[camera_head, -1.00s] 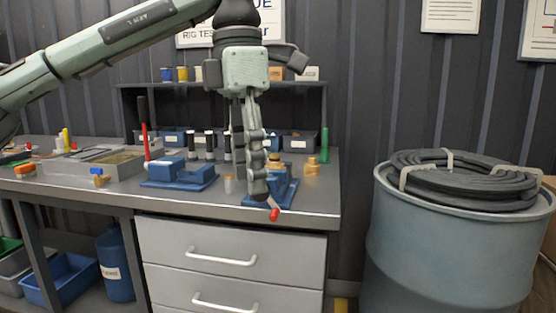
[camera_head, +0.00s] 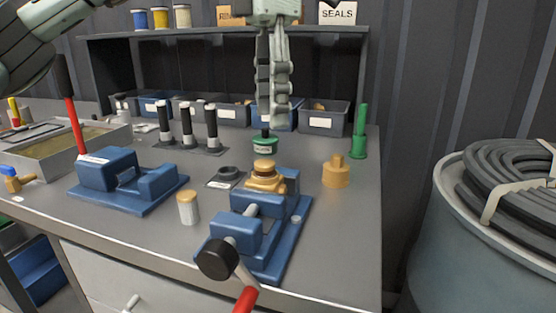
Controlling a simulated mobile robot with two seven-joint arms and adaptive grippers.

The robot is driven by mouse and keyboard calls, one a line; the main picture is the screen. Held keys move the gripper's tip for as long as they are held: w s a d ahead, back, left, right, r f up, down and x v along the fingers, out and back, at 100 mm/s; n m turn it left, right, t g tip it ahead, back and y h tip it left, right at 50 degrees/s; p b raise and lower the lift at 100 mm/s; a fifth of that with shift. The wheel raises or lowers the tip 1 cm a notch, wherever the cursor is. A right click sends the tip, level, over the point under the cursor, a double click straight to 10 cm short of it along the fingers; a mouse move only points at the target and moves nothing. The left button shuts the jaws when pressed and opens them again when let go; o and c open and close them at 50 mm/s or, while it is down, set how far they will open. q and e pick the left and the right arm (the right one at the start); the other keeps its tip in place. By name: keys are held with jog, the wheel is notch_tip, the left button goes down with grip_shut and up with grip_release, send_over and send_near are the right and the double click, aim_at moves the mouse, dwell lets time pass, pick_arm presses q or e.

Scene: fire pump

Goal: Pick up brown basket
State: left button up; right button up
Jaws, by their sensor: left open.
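No brown basket shows clearly. The nearest brown thing is a small stepped brass-coloured part (camera_head: 265,178) in the blue vise (camera_head: 262,240) at the bench front. Another brass-coloured part (camera_head: 336,172) stands to its right. My left gripper (camera_head: 272,122) is open, fingers pointing down, above and behind the vise in the picture. A green round piece with a dark top (camera_head: 265,148) shows just under its fingertips; I cannot tell whether they touch. The gripper's upper part is cut off by the top edge. My right gripper is not in view.
A second blue fixture (camera_head: 125,182) and a pale cylinder (camera_head: 188,208) stand left of the vise. The vise handle's red grip (camera_head: 245,299) juts past the bench edge. Small bins (camera_head: 323,118) line the back. A green bottle-shaped part (camera_head: 359,135) stands right. A barrel (camera_head: 475,250) with coiled hose is beyond.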

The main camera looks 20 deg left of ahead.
aim_at(267, 162)
pick_arm(q)
jog(key=shift+f, duration=0.45)
jog(key=f, duration=0.2)
jog(key=f+b, duration=0.1)
jog(key=f, duration=0.1)
jog(key=s+f, duration=0.1)
jog(key=f, duration=0.1)
jog(key=shift+a, duration=0.3)
jog(key=shift+f, duration=0.3)
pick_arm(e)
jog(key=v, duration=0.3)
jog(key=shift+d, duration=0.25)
pick_arm(q)
jog(key=shift+w, duration=0.1)
jog(key=shift+c, duration=0.2)
jog(key=c, duration=1)
